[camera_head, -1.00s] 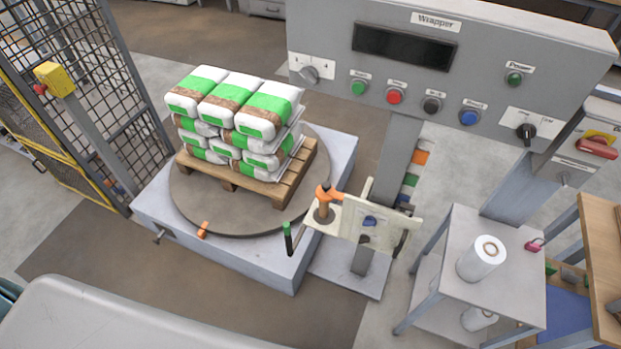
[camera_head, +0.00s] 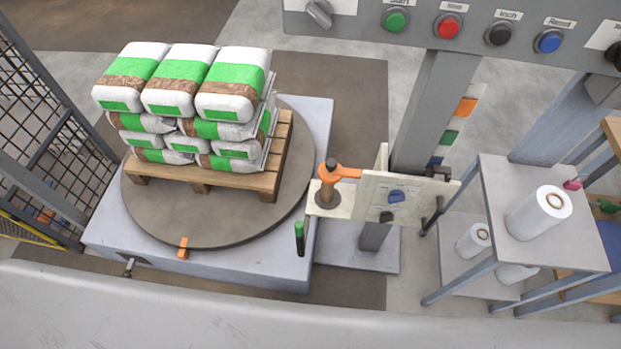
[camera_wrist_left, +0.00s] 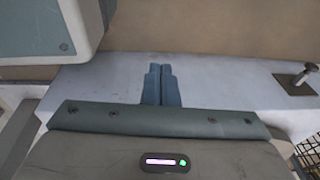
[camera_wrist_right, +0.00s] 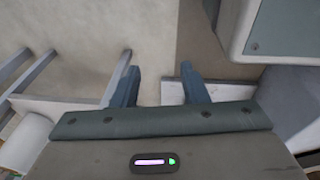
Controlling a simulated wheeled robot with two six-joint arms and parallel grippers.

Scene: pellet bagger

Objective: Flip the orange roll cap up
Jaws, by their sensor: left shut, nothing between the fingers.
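No film roll shows on the spindle. Neither gripper shows in the head view. My left gripper (camera_wrist_left: 160,67) is shut and empty in the left wrist view, in front of a pale machine surface. My right gripper (camera_wrist_right: 160,66) has its fingers apart with nothing between them in the right wrist view. The cap is not recognizable in either wrist view.
Stacked green-and-white bags (camera_head: 180,80) stand on a pallet (camera_head: 240,180) on the turntable (camera_head: 190,225). A green-handled lever (camera_head: 299,236) is beside the carriage. A shelf cart (camera_head: 528,262) with white rolls stands at right. A mesh fence (camera_head: 40,150) is at left. The mast (camera_head: 433,110) rises behind.

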